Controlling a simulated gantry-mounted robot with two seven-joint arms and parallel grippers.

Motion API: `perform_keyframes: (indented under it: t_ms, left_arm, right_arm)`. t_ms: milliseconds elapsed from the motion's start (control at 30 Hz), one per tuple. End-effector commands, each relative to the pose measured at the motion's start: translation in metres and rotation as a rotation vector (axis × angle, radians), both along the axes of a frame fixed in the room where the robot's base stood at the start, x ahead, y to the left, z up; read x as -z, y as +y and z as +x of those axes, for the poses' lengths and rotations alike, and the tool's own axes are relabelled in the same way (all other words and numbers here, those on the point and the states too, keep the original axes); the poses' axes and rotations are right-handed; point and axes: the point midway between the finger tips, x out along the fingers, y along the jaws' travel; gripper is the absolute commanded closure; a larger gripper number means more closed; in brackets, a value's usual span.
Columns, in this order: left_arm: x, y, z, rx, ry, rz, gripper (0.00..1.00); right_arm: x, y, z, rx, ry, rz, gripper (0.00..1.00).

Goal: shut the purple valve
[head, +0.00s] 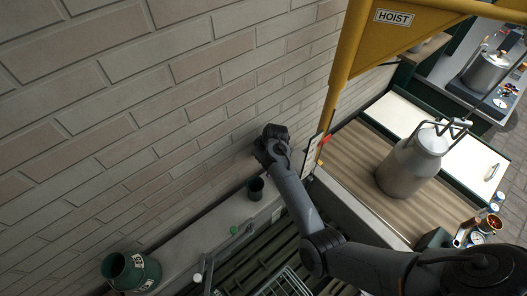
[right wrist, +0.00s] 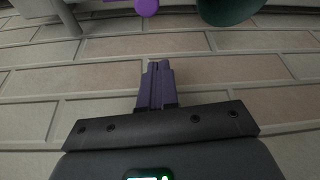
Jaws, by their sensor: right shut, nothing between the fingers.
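In the right wrist view, a round purple knob (right wrist: 147,7) shows at the top edge, cut off by the frame. I cannot tell for sure that it is the purple valve's handle, or how far it is turned. My right gripper (right wrist: 158,66) is shut and empty, its fingers pointing toward the knob with a gap between them. In the head view the end of my right arm is close to the brick wall, and its fingertips are hidden. No purple valve can be made out in the head view. My left gripper is not in view.
A green jug (head: 131,271) stands at lower left. The yellow hoist post (head: 345,65) and a metal churn (head: 412,168) are at right.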

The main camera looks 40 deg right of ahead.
Motion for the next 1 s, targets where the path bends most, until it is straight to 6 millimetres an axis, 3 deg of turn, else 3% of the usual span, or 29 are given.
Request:
perform_keyframes:
  t_ms: [133,300,500,1000]
  left_arm:
    - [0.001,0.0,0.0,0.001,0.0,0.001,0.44]
    - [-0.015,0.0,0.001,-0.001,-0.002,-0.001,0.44]
    - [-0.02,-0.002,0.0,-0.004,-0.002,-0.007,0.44]
    - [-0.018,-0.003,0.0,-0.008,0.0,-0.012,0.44]
  right_arm:
    - [0.024,0.003,0.009,-0.001,0.002,0.004,1.0]
    - [0.024,-0.002,-0.016,0.001,0.001,0.002,1.0]
    - [0.027,-0.004,-0.029,0.001,0.0,0.001,1.0]
    - [0.029,-0.006,-0.03,-0.003,-0.001,0.0,1.0]
